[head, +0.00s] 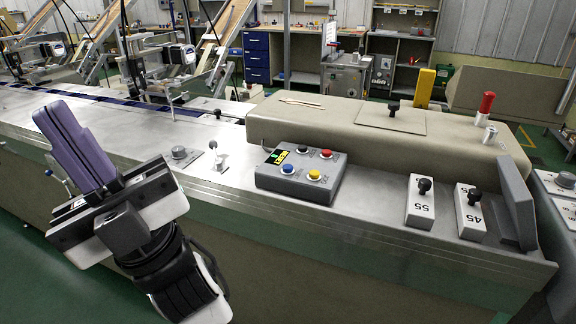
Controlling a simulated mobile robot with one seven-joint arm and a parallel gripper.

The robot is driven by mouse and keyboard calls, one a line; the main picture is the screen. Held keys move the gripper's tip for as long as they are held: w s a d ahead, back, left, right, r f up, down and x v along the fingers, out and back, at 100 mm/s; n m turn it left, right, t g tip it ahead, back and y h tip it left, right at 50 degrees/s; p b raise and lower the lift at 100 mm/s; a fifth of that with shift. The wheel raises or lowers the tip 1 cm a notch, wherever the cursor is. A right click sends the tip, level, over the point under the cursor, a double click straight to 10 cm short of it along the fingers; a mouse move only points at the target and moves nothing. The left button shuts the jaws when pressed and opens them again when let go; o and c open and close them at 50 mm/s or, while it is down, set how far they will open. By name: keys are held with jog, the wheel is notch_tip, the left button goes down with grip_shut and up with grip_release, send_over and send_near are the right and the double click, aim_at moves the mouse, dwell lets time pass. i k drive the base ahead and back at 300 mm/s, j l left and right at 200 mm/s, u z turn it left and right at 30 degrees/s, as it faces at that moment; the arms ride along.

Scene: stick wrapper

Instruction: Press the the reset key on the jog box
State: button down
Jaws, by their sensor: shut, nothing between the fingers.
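The jog box (300,190) is a grey box on the metal machine top, right of the middle in the head view. It carries a blue button (288,169) and a yellow button (314,174) at the front, and a black button (302,150) and a red button (326,154) behind. The key markings are too small to read, so I cannot tell which is reset. My gripper (55,112), with purple fingers, is shut and empty at the left, apart from the box.
A beige housing (350,122) rises behind the box. Two white blocks with black knobs (420,205) (469,215) are to the right. The metal top in front of the box is clear.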

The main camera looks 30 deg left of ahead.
aim_at(287, 168)
jog(key=k+l+u, duration=0.1)
jog(key=u, duration=0.65)
